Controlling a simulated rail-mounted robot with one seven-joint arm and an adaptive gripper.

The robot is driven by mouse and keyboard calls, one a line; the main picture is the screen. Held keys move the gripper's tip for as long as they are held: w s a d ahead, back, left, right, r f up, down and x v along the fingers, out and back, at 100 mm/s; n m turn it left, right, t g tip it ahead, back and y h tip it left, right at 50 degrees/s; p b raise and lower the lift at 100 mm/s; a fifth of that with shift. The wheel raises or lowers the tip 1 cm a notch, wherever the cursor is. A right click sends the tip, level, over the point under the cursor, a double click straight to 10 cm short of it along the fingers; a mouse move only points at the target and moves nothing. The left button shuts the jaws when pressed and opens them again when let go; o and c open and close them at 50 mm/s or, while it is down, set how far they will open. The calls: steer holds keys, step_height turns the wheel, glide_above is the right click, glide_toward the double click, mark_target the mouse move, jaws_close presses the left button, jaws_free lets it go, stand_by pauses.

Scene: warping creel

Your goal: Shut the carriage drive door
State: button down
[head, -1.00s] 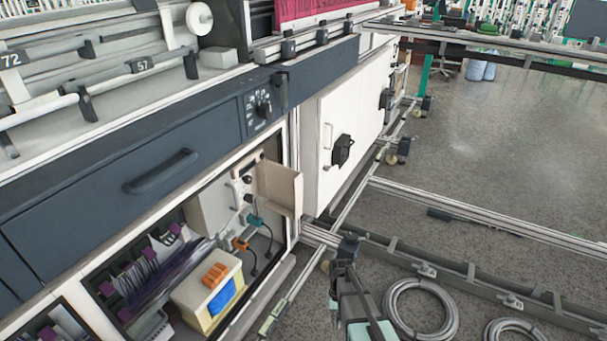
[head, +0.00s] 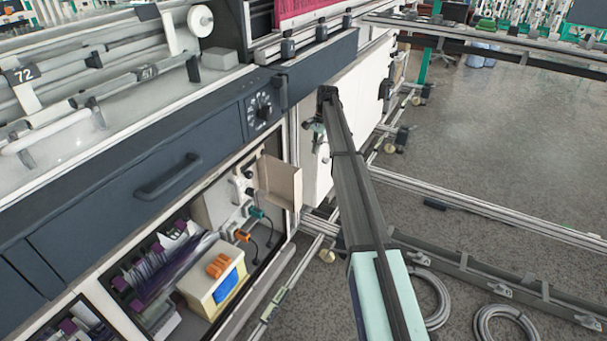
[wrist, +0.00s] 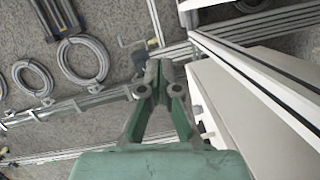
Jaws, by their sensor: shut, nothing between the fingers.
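A small beige door (head: 279,185) stands open, swung out from a white switch box inside the open lower bay. I cannot tell whether this or a white cabinet door is the carriage drive door. The white cabinet front (head: 352,95) further along looks closed, partly hidden by my arm. My gripper (head: 317,132) is in front of this white front, apart from the beige door; its tips are hard to make out there. In the wrist view my gripper (wrist: 158,68) has its green fingers together and empty, left of a white panel (wrist: 232,110).
A dark drawer front with handle (head: 168,177) lies above the open bay. A beige box with orange connectors (head: 213,283) and cables sit low in the bay. Rails (head: 470,208) cross the floor, with coiled hoses (head: 505,325) beside them. The grey floor at right is open.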

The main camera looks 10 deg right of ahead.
steer(key=s+a+f+p, duration=0.2)
steer(key=s+a+f, duration=0.2)
steer(key=f, duration=0.5)
steer(key=shift+s+a+f, duration=0.2)
steer(key=shift+a+f, duration=0.15)
steer(key=shift+a, duration=0.2)
steer(key=shift+s+d+m, duration=0.1)
steer(key=shift+s+m, duration=0.05)
steer(key=shift+m, duration=0.15)
